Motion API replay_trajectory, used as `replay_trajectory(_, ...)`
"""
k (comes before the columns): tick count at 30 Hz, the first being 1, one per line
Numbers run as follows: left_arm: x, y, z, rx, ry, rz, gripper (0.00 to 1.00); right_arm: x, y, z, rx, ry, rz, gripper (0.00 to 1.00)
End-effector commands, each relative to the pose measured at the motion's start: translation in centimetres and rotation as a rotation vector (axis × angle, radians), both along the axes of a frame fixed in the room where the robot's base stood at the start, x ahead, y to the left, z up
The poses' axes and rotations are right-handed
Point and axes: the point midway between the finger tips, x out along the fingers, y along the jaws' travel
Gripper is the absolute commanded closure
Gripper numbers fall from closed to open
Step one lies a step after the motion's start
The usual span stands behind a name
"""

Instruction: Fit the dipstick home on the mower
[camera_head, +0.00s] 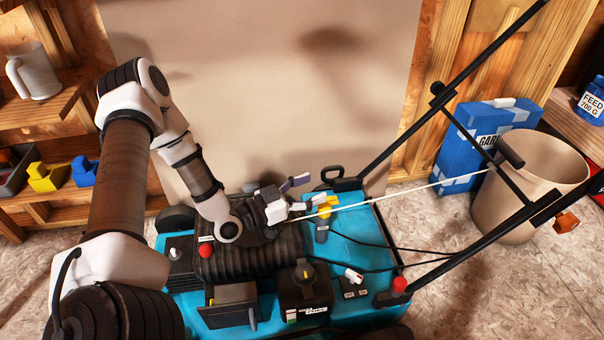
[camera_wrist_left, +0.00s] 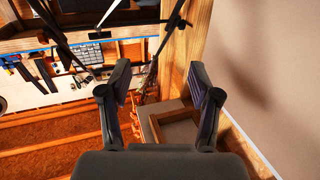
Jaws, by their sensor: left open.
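The teal mower (camera_head: 346,236) with its black ribbed engine (camera_head: 262,252) stands below me in the head view. A yellow handle, which looks like the dipstick (camera_head: 325,203), stands on top of a short grey-blue tube (camera_head: 321,233) beside the engine. How deep it sits in the tube is hard to tell. My left gripper (camera_head: 311,191) is open just above and left of the yellow handle, and partly overlaps it in the picture. In the left wrist view my left gripper (camera_wrist_left: 160,75) has its fingers apart with nothing between them. My right gripper is not in view.
A white cord (camera_head: 400,192) runs from the engine to the black mower handle (camera_head: 440,95). A red knob (camera_head: 399,284) is at the handle's base. A beige bin (camera_head: 508,205) and blue box (camera_head: 468,140) stand at right. Shelves (camera_head: 50,90) stand at left.

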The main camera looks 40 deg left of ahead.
Motion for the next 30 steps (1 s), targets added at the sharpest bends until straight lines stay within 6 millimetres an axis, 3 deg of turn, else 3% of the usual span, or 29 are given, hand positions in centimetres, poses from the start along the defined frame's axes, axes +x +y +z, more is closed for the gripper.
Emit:
replay_trajectory(3,-1.8,0.9,0.1,-0.006,-0.002,0.006,0.37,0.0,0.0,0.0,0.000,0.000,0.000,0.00)
replay_trajectory(9,-3.2,1.3,0.0,-0.002,-0.001,0.001,0.37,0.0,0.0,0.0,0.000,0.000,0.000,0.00)
replay_trajectory(30,-3.4,1.3,0.0,0.000,0.000,-0.001,0.37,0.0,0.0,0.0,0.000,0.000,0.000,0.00)
